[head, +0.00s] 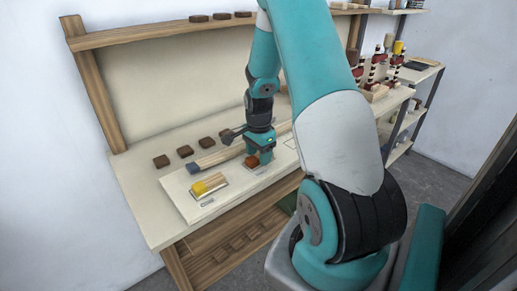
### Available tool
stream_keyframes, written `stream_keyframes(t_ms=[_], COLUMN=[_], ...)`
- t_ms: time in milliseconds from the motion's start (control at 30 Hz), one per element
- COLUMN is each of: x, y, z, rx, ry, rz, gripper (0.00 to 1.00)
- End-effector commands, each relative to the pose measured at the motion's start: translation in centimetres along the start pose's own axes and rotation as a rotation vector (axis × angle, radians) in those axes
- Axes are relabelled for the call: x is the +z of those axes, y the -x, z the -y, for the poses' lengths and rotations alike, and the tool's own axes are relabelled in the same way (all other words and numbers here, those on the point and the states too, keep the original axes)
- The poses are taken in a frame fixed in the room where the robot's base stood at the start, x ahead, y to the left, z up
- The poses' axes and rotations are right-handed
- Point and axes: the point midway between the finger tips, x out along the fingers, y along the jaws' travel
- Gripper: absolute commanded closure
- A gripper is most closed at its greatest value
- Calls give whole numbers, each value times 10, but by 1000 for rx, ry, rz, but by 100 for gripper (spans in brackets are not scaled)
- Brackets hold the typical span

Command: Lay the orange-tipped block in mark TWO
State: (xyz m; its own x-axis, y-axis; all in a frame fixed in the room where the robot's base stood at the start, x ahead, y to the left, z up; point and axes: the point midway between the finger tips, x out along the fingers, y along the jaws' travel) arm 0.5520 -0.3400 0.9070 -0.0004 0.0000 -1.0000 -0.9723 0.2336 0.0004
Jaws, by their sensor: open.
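The orange-tipped block (251,161) shows as a small orange-brown end on the pale board, just below and left of my gripper. The rest of it is hidden by the gripper. It appears to lie at the middle marked place, but the label there is too small to read. My gripper (259,162) points down right over the block, with its jaws open; its fingertips are mostly hidden, and I cannot tell whether they touch the block. A yellow-tipped block (208,186) lies in the marked place at the board's left end.
The pale board (182,199) lies along the bench front. A blue-ended bar (220,157) lies behind it. Several dark brown blocks (184,151) stand in a row at the back. Striped figures (375,68) stand at the right. The bench's left end (140,195) is clear.

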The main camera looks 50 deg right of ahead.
Motion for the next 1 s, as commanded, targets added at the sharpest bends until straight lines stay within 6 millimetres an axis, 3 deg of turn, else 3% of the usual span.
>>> stream_keyframes(t_ms=[167,400,600,867,933,1000], x=[0,0,0,1,12,41], y=[22,75,109,123,126,136], z=[1,1,1,0,1,1], rx=[-6,-6,-4,-1,-7,-26], ry=[0,0,0,5,56,193], rz=[-3,-3,-2,0,6,19], gripper=[44,44,44,44,44,44])
